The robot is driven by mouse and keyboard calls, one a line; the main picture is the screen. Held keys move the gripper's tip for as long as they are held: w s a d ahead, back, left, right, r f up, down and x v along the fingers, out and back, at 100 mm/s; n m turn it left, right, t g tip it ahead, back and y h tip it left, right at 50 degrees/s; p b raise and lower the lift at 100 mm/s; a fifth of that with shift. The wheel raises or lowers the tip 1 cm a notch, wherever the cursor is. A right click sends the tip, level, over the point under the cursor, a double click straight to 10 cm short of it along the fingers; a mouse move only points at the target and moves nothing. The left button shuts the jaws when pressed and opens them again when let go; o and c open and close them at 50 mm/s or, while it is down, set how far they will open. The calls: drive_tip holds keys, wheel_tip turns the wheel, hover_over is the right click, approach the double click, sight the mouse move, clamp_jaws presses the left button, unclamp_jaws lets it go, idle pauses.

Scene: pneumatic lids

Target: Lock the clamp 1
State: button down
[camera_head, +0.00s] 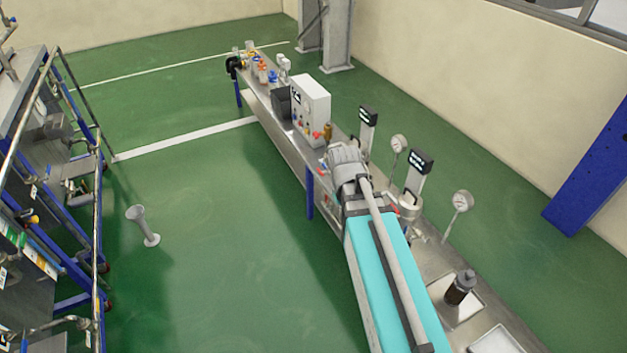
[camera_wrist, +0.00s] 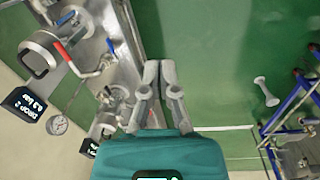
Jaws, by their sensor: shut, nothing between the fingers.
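My gripper (camera_wrist: 159,70) shows in the wrist view with its two grey fingertips together and nothing between them. It is over the green floor, just right of the bench edge and apart from the fittings. A metal vessel with a lid and handle (camera_wrist: 40,56) is at the upper left, beside a display reading DROP 2, 4.2 bar (camera_wrist: 29,107). A second metal fitting (camera_wrist: 101,123) is lower, left of my fingers, near another dark display (camera_wrist: 88,148) too small to read. I cannot tell which part is clamp 1. In the head view my arm hides part of the bench there.
The long metal bench (camera_head: 274,119) carries a white box (camera_head: 310,108), two gauges (camera_head: 398,143) and a dark cylinder (camera_head: 460,288). A railed cart (camera_head: 98,210) stands left.

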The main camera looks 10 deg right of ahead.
drive_tip(key=w+a+f+n+h+b, duration=0.2)
drive_tip(key=w+f+n+b, duration=0.4)
drive_tip(key=w, duration=0.6)
drive_tip(key=w+a+f+n+t+h+b, duration=0.1)
drive_tip(key=w+a+f+n+b, duration=0.3)
drive_tip(key=w, duration=0.9)
drive_tip(key=w+a+f+n+t+h+b, duration=0.1)
drive_tip(key=w+a+f+n+h+b, duration=0.2)
drive_tip(key=w+f+n+b, duration=0.6)
drive_tip(key=w+f+b, duration=0.1)
drive_tip(key=w+b, duration=0.3)
drive_tip(key=shift+w+a+f+h, duration=0.2)
drive_tip(key=shift+a+h, duration=0.1)
drive_tip(key=shift+h, duration=0.1)
drive_tip(key=shift+f+b, duration=0.15)
drive_tip(key=shift+b, duration=0.2)
drive_tip(key=b+x, duration=0.8)
drive_tip(key=x, duration=0.2)
drive_tip(key=shift+w+d+r+p, duration=0.15)
drive_tip(key=shift+d+r+p, duration=0.15)
drive_tip(key=shift+r+p, duration=0.35)
drive_tip(key=shift+w+d+r+p, duration=0.15)
drive_tip(key=shift+d+r+p, duration=0.2)
drive_tip(key=shift+r+p, duration=0.3)
drive_tip(key=shift+w+d+r+p, duration=0.15)
drive_tip(key=shift+d+r+p, duration=0.15)
drive_tip(key=shift+r+p, duration=0.35)
drive_tip(key=shift+f, duration=0.1)
